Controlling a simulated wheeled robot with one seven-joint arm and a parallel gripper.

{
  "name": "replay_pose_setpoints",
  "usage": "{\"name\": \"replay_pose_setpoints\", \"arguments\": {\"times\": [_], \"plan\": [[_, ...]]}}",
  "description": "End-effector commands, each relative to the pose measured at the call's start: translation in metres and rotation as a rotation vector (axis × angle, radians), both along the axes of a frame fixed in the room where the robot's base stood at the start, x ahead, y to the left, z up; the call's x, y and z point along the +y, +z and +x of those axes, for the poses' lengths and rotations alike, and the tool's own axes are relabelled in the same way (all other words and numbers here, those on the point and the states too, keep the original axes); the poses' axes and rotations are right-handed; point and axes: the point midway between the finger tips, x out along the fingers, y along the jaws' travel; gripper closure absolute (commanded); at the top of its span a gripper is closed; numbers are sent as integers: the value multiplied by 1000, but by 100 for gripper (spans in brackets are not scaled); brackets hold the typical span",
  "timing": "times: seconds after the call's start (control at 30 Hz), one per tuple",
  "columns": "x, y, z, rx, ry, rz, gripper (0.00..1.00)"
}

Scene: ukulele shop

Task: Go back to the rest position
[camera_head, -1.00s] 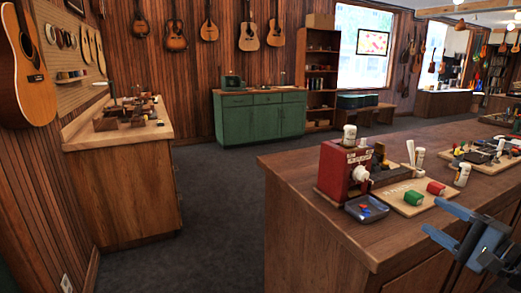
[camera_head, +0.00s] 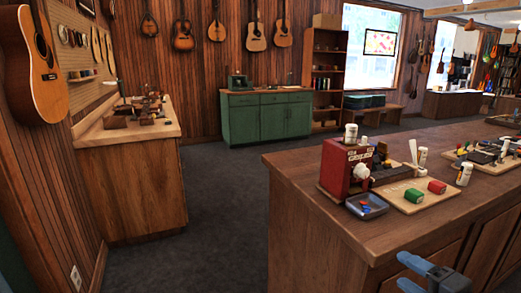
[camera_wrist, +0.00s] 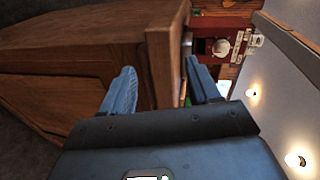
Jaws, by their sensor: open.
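My gripper (camera_head: 406,271) is low at the bottom right of the head view, in front of the workbench's drawer side and below its top. In the wrist view my gripper (camera_wrist: 162,76) shows two blue fingers spread apart, with nothing between them. The wooden workbench (camera_head: 315,185) fills the right of the head view. In the wrist view the bench side (camera_wrist: 60,55) appears turned sideways, close beyond the fingers.
On the bench stand a red box with a white knob (camera_head: 341,168), a small dark tray (camera_head: 367,207) and a board with green and red blocks (camera_head: 399,203). A side counter (camera_head: 142,192) stands left, a green cabinet (camera_head: 268,118) behind. Dark floor (camera_head: 215,215) between is clear.

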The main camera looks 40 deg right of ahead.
Motion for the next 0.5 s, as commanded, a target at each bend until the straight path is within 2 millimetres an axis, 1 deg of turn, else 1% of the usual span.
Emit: {"name": "replay_pose_setpoints", "arguments": {"times": [0.03,0.07,0.1,0.17,0.2,0.33,0.4,0.5], "plan": [[18,-14,-2,48,11,-32,39],[29,-21,-4,78,17,-63,39],[43,-31,-7,119,26,-106,39],[65,-43,-14,179,43,-183,39],[79,-49,-20,216,59,-236,39],[123,-61,-41,313,125,-429,39],[146,-62,-55,352,170,-540,39],[177,-57,-75,387,242,-707,39]]}}
